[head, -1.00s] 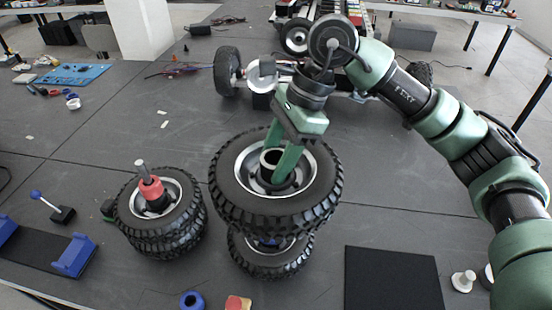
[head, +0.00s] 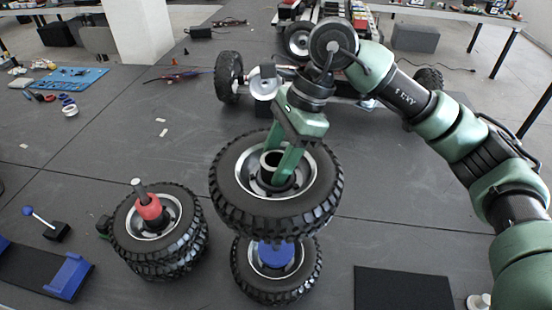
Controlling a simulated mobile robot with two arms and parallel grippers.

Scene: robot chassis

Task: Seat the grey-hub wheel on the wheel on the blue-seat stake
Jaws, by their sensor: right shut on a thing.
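My right gripper (head: 279,172) is shut on the hub of a grey-hub wheel (head: 232,203) and holds it level in the air. Below it, the lower wheel (head: 306,283) lies flat on the table, with a blue seat (head: 273,255) showing at its middle. The held wheel overlaps the far edge of the lower wheel in the picture, and they look apart. The held wheel hides the top of the blue-seat stake, if it rises there. My left gripper is out of view.
At left, stacked wheels (head: 193,228) surround a stake with a red collar (head: 150,207). A blue-ended fixture (head: 67,277) and a blue-knobbed lever (head: 42,222) stand further left. A black mat (head: 400,290) lies at right. A wheeled chassis (head: 345,83) stands behind.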

